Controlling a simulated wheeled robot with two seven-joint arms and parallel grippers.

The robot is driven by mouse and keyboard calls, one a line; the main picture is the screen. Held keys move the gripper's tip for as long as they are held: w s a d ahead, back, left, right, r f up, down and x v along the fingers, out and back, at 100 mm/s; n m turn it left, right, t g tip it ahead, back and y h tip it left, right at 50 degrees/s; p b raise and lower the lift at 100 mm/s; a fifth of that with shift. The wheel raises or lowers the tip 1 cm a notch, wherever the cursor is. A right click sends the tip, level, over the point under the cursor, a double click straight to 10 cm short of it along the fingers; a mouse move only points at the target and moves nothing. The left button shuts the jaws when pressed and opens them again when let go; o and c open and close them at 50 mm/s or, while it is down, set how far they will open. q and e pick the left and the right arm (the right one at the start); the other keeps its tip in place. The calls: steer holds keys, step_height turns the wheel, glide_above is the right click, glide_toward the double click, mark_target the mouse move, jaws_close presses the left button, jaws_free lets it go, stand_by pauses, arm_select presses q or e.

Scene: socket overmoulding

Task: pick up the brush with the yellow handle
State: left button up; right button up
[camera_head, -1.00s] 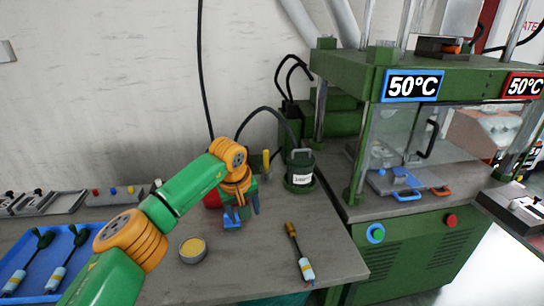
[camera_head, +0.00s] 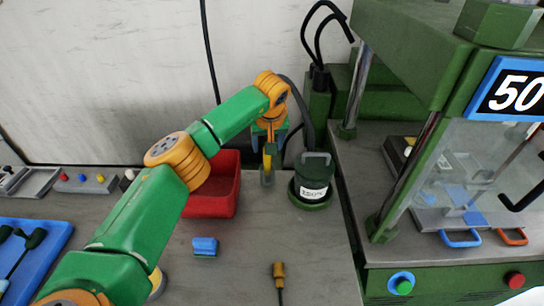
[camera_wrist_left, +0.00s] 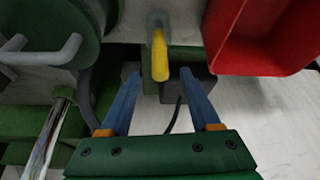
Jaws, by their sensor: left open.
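The brush's yellow handle (camera_head: 267,160) stands upright in a small grey-green holder, between the red bin and the dark green pot. In the left wrist view the yellow handle (camera_wrist_left: 160,58) shows at the upper middle, just beyond and between the fingertips. The brush's lower end is hidden in the holder. My left gripper (camera_head: 269,140) is open and empty, its blue fingers around the line of the handle at the back of the table. The fingers also show apart in the left wrist view (camera_wrist_left: 160,80). My right gripper is not in view.
The red bin (camera_head: 213,192) stands close on the left, and the green pot (camera_head: 313,180) close on the right. A blue block (camera_head: 205,245) and a brown-tipped tool (camera_head: 279,272) lie in front. The green press (camera_head: 435,85) bounds the right side.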

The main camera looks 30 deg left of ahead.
arm_select(q)
steer(key=f, duration=0.4)
steer(key=shift+w+a+p, duration=0.1)
steer(key=shift+a+p, duration=0.15)
steer(key=shift+p, duration=0.15)
steer(key=shift+w+f, duration=0.35)
steer(key=shift+s+r, duration=0.2)
steer(key=c, duration=0.8)
jaws_close()
step_height(320, 180, up, 10)
steer(key=shift+w+b, duration=0.1)
steer(key=shift+b, duration=0.25)
